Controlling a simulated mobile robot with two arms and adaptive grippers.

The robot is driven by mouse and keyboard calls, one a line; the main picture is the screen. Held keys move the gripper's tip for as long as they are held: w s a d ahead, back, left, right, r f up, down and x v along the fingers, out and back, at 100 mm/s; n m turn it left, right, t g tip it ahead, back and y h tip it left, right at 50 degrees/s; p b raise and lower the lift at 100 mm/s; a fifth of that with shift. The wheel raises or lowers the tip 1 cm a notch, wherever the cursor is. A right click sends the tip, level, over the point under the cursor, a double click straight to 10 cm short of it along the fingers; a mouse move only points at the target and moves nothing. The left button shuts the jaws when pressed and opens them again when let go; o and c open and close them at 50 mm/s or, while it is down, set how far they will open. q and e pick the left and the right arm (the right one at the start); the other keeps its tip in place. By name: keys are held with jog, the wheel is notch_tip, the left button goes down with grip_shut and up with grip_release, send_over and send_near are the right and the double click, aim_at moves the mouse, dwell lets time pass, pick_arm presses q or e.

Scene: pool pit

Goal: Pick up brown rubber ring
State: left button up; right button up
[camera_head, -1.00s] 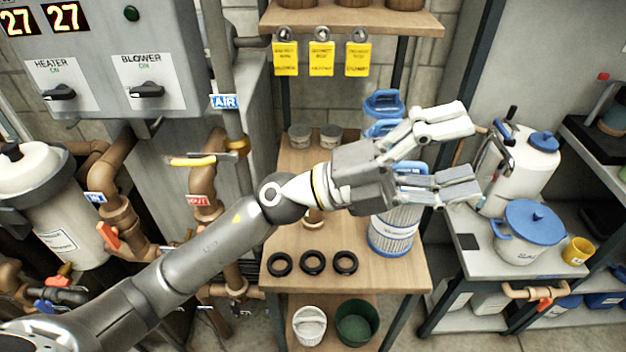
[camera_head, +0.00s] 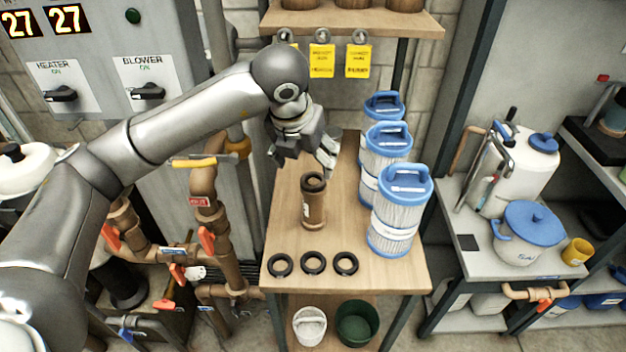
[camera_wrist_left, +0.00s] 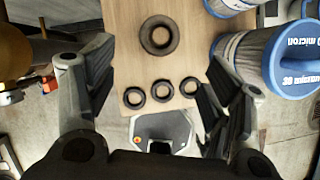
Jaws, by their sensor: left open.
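Three dark rings (camera_head: 313,263) lie in a row near the front edge of the wooden table; they also show in the left wrist view (camera_wrist_left: 162,91). They look nearly black. A brown upright pipe piece (camera_head: 314,207) stands behind them with a dark ring (camera_head: 313,182) at its top. From above, in the left wrist view, this top ring (camera_wrist_left: 159,36) looks dark brown. My left gripper (camera_head: 303,160) is open and empty, pointing down above the back left of the table, behind and above the pipe piece. Its spread fingers (camera_wrist_left: 155,92) frame the three rings in the wrist view. My right gripper is not in view.
Blue-capped filter cartridges (camera_head: 394,213) stand on the right side of the table (camera_head: 350,205). A shelf with yellow tags (camera_head: 322,62) is above the back. Pipes and a yellow-handled valve (camera_head: 197,161) are left. A white bucket (camera_head: 309,326) and green bucket (camera_head: 357,324) sit below.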

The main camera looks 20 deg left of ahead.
aim_at(314, 181)
pick_arm(q)
jog(key=p+x, duration=0.1)
jog(key=x, duration=0.3)
jog(key=shift+w+f+p, duration=0.2)
jog(key=shift+f+p, duration=0.05)
jog(key=shift+p, duration=0.1)
jog(key=p+x, duration=0.1)
jog(key=x, duration=0.2)
jog(key=shift+w+f+p, duration=0.3)
jog(key=shift+w+f, duration=0.15)
jog(key=shift+f, duration=0.2)
jog(key=shift+c, duration=0.5)
jog(key=c, duration=0.8)
